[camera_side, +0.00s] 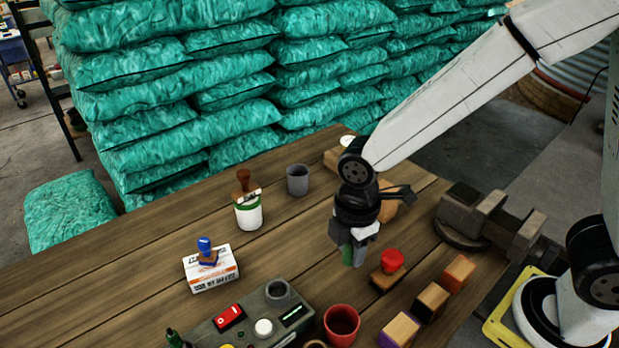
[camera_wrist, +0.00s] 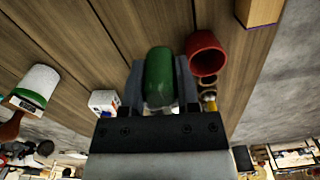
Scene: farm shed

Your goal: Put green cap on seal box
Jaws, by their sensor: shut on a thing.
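My gripper (camera_side: 352,254) is shut on a green capped thing (camera_wrist: 158,78), which sits upright-looking between its two fingers in the wrist view. In the side view only a small green part shows between the fingers, above the wooden table. A small white box with orange print (camera_side: 212,272) lies on the table at left, and a stamp with a blue knob (camera_side: 206,250) stands on top of it. The white box also shows in the wrist view (camera_wrist: 103,101), left of my gripper. Which box is the seal box cannot be told for certain.
A grey-green panel box (camera_side: 243,336) and a red cup (camera_side: 341,322) are at the front. A red-topped stamp (camera_side: 391,262) and wooden blocks (camera_side: 431,300) stand right of my gripper. A white can (camera_side: 248,212) and grey cup (camera_side: 298,180) stand behind. The table's middle is clear.

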